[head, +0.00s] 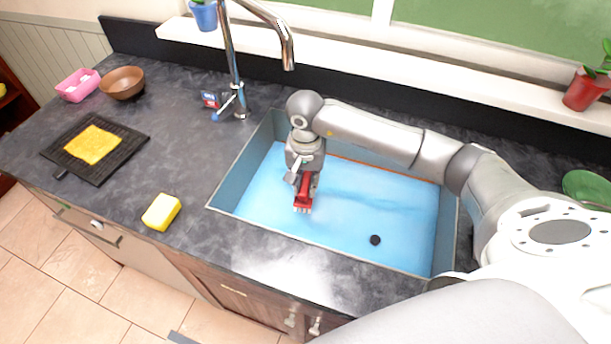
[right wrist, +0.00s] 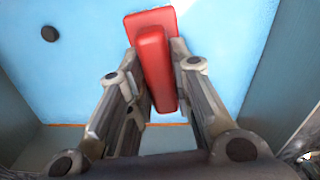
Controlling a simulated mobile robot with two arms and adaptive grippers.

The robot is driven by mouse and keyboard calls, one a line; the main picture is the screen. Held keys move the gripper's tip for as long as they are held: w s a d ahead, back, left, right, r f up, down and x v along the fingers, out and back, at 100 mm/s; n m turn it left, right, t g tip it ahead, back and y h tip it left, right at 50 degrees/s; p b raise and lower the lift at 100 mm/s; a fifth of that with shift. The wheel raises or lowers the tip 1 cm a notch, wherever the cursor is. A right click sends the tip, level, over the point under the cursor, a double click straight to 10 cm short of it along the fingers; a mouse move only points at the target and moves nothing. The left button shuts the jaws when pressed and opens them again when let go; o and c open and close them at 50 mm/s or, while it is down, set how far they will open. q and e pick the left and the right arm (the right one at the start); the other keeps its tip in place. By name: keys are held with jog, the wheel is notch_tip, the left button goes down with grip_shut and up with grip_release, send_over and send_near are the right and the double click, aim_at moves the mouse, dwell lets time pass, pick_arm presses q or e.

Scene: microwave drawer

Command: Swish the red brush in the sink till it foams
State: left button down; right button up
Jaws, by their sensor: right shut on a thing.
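The red brush (head: 303,193) is in the sink (head: 226,165), at its left part, with pale bristles pointing down. My right gripper (head: 304,178) is shut on the brush from above. In the right wrist view the brush (right wrist: 153,60) sits between the two fingers of my right gripper (right wrist: 157,75). Blue water (head: 340,210) covers the sink floor, with faint pale patches near the brush. I cannot tell whether these are foam. The bristles are hidden in the right wrist view. My left gripper is not in view.
The faucet (head: 233,60) rises behind the sink's left corner. A black round drain (head: 375,240) shows on the sink floor. A yellow sponge (head: 161,211) lies left of the sink. A black rack (head: 115,155) with a yellow cloth-like piece (head: 93,145), brown bowl (head: 122,83) and pink container (head: 77,86) are further left.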

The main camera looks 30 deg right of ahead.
notch_tip(320, 180, down, 13)
jog(key=b, duration=1.1)
